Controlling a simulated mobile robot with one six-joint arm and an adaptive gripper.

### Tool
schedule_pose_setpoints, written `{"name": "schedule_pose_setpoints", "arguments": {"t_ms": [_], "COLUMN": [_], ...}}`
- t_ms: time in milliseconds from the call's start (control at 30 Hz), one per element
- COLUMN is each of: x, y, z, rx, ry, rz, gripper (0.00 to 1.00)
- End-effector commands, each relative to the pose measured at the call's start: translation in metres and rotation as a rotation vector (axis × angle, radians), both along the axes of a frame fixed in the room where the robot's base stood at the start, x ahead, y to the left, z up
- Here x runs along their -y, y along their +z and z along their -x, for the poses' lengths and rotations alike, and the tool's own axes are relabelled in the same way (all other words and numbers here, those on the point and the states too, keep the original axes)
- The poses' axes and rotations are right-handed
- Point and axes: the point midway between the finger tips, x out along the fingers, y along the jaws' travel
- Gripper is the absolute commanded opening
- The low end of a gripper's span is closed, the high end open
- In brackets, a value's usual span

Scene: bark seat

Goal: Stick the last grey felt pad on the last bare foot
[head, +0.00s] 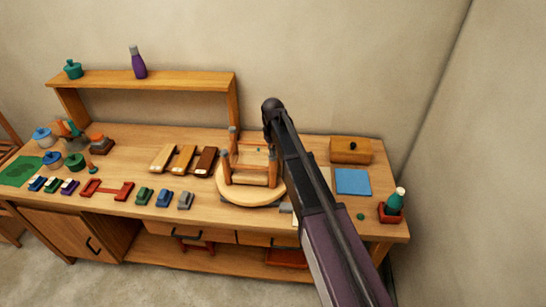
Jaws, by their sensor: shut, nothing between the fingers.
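My gripper is hidden behind the arm. A small grey and pale item (286,208) shows beside the arm at the bench front; I cannot tell whether it is a felt pad.
The workbench (130,152) holds several wooden blocks (185,160), small coloured blocks (144,195) and pots at left. A wooden box (350,150), a blue mat (353,182) and a green bottle in a red tray (391,212) are at right. A shelf (150,80) stands behind.

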Motion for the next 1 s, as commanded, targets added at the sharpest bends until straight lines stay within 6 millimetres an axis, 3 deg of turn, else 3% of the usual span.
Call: {"name": "schedule_pose_setpoints", "arguments": {"t_ms": [333,1000], "x": [0.000,0.000], "y": [0.004,0.042], "z": [0.000,0.000], "rx": [-0.001,0.000], "ry": [0.000,0.000], "rz": [0.000,0.000], "gripper": [0.00,0.00]}}
